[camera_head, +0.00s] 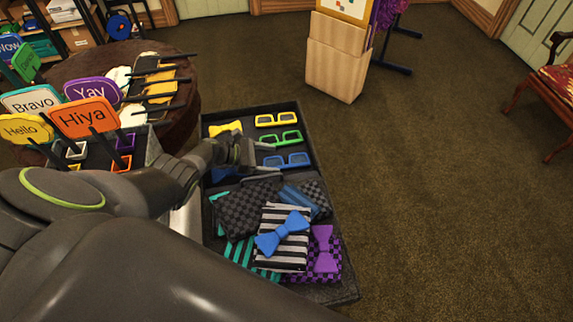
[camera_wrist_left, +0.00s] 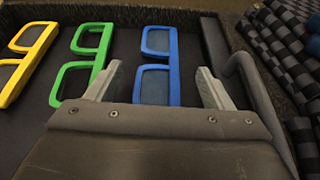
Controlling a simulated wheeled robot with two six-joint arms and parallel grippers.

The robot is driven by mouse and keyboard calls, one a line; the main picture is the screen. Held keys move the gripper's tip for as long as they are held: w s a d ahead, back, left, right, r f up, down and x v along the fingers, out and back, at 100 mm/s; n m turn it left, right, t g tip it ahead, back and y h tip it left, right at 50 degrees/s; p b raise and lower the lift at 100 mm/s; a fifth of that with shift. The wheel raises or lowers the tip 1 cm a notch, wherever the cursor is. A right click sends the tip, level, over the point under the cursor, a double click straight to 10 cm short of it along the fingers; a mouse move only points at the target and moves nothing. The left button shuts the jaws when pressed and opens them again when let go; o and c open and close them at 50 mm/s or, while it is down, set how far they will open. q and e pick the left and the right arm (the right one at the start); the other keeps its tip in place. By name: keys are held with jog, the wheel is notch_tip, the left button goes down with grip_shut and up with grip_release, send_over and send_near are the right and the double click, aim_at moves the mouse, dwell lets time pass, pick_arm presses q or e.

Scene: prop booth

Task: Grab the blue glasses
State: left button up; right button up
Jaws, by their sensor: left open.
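The blue glasses (camera_head: 287,161) lie in the dark tray, below the green glasses (camera_head: 280,138) and yellow glasses (camera_head: 277,120). In the left wrist view the blue glasses (camera_wrist_left: 173,66) are seen between the two fingers of my left gripper (camera_wrist_left: 158,85), with the near end running down toward the gripper body. My left gripper (camera_head: 262,160) is open and reaches into the tray from the left, just beside the blue glasses. I cannot tell whether a finger touches them. The right gripper is not in view.
The black tray (camera_head: 333,245) also holds folded checked and striped cloths and a blue bow tie (camera_head: 282,233) in front of the glasses. A purple bow tie (camera_head: 325,252) lies at lower right. Word signs, such as the orange one (camera_head: 84,118), stand at left. Floor right of the tray is clear.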

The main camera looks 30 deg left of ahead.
aim_at(284, 161)
pick_arm(q)
jog(key=b+x, duration=0.1)
jog(key=x, duration=0.1)
jog(key=b+x, duration=0.1)
jog(key=x, duration=0.1)
jog(key=shift+f+b, duration=0.3)
jog(key=shift+f, duration=0.05)
jog(key=shift+w+d+f, duration=0.1)
jog(key=shift+w+d, duration=0.1)
jog(key=shift+c, duration=0.4)
jog(key=c, duration=1)
